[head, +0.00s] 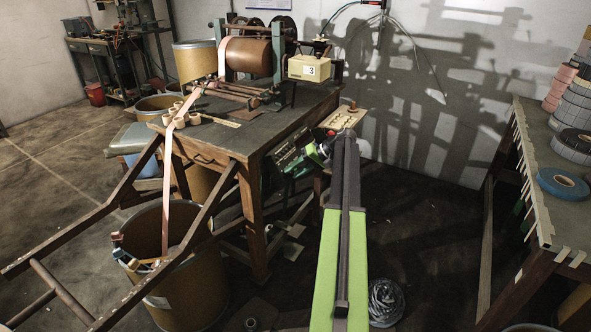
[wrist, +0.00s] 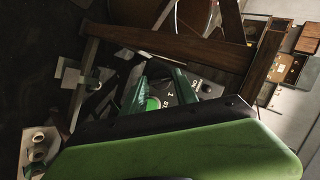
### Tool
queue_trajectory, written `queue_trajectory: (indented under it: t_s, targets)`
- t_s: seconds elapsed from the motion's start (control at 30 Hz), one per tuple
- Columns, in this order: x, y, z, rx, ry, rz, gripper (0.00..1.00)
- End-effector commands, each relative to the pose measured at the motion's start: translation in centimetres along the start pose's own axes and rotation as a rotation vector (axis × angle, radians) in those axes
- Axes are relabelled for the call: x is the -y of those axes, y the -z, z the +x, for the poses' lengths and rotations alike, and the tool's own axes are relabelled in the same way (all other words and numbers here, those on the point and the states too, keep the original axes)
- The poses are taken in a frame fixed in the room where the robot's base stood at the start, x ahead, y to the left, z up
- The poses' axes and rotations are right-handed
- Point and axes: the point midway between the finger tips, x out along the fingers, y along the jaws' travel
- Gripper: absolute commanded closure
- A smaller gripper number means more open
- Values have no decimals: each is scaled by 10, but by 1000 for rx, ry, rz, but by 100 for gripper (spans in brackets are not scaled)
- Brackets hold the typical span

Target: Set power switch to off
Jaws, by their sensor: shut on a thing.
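The dark control panel (head: 290,157) is mounted under the front right edge of the work table. In the wrist view the panel (wrist: 207,88) shows white lettering, a round green button (wrist: 153,104) and a dark knob. My gripper (head: 312,156) is at the panel's right side, at the end of my green arm. In the wrist view its green fingers (wrist: 160,88) reach onto the panel face. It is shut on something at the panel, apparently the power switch. The fingers and my green arm cover much of the panel, so the switch's position cannot be read.
The work table (head: 250,140) carries a winding machine with a brown roll (head: 246,56) and a box marked 3 (head: 309,68). A barrel (head: 190,262) stands at lower left. A side table (head: 545,205) with tape rolls is at right.

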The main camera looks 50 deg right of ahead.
Motion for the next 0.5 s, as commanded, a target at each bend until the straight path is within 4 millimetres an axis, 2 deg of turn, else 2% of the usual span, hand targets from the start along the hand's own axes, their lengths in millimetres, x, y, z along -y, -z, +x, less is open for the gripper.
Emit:
queue_trajectory:
  t_s: [0.5]
  targets:
    - [0,0,0,-1,-16,-38,100]
